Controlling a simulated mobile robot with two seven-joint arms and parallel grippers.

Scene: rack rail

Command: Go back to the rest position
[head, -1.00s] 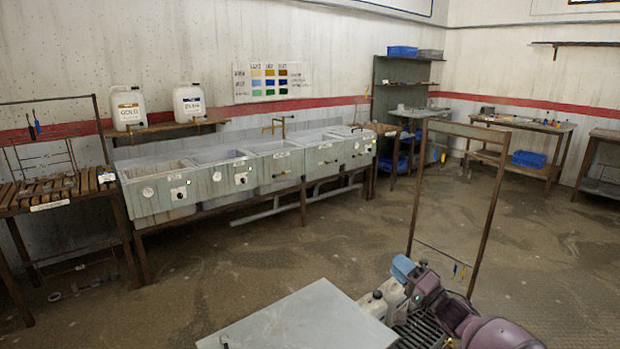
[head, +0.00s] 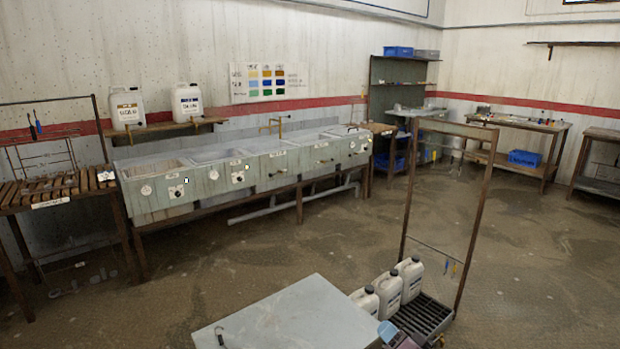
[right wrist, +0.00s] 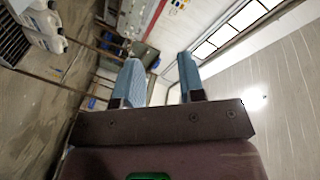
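My right gripper (head: 393,334) shows at the bottom edge of the head view, low beside the grey tabletop, with only its blue finger and part of its purple body in frame. In the right wrist view its two blue fingers (right wrist: 160,78) stand apart with nothing between them, so it is open and empty. My left gripper is not in view. The upright wooden frame (head: 489,190) stands behind the right gripper. Its thin rail (head: 432,250) carries small blue and yellow items.
The grey tabletop (head: 290,325) at the bottom has a dark hook-shaped item on it. White jugs (head: 411,279) stand beside a black slatted rack (head: 425,318). Sinks (head: 240,172) line the back wall. Open floor (head: 310,240) lies between.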

